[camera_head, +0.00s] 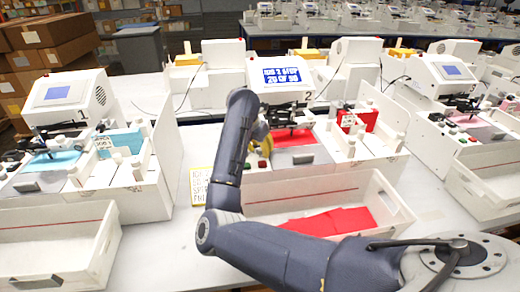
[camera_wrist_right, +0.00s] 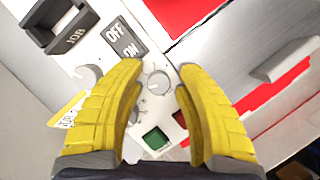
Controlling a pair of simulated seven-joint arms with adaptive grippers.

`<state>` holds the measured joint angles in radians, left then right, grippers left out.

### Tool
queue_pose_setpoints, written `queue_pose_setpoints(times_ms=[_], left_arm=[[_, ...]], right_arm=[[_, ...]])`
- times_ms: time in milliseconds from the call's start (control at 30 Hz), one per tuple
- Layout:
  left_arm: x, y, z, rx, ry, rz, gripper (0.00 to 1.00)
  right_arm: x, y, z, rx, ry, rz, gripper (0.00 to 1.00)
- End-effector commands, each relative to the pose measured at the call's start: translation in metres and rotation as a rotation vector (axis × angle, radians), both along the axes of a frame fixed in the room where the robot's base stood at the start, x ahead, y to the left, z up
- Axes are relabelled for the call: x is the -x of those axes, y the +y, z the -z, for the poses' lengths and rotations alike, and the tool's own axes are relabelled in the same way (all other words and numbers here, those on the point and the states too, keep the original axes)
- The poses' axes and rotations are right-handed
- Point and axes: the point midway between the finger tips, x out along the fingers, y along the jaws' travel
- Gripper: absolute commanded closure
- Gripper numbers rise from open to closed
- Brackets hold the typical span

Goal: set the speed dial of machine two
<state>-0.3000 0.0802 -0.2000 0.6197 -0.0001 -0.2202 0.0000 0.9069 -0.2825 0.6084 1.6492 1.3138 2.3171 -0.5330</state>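Machine two (camera_head: 262,98) is the white plotter in the middle of the head view, with a "2" on its side and a lit blue display (camera_head: 281,77). My right gripper (camera_head: 260,130) is over its front left panel, mostly hidden behind my arm. In the right wrist view the yellow fingers (camera_wrist_right: 160,70) are open, with a white round knob (camera_wrist_right: 158,82) between their tips. The gap around the knob is visible. A second white knob (camera_wrist_right: 88,76) lies outside the left finger. I cannot read which knob is the speed dial. My left gripper is out of view.
An OFF/ON switch (camera_wrist_right: 124,42), a green button (camera_wrist_right: 155,138) and a red button beside the right finger crowd the panel. A white tray (camera_head: 262,206) with red sheets is in front. A yellow-edged note (camera_head: 198,186) stands left. Machines one (camera_head: 68,97) and three (camera_head: 447,82) flank it.

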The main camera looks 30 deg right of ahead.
Motion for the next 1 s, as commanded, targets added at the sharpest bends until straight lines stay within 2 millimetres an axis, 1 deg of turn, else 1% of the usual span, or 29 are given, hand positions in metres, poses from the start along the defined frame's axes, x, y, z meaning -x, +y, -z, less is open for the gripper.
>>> queue_pose_setpoints(times_ms=[233, 367, 800, 1000], left_arm=[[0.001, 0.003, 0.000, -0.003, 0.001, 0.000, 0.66], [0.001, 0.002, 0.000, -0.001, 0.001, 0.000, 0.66], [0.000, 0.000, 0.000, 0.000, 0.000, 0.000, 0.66], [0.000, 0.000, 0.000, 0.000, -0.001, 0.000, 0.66]], right_arm=[[0.000, 0.002, -0.001, -0.002, 0.000, 0.000, 0.66], [0.001, 0.006, -0.010, -0.004, -0.003, -0.001, 0.66], [0.012, 0.031, -0.078, -0.002, -0.002, -0.001, 0.66], [0.016, 0.039, -0.099, -0.001, 0.000, 0.000, 0.66]])
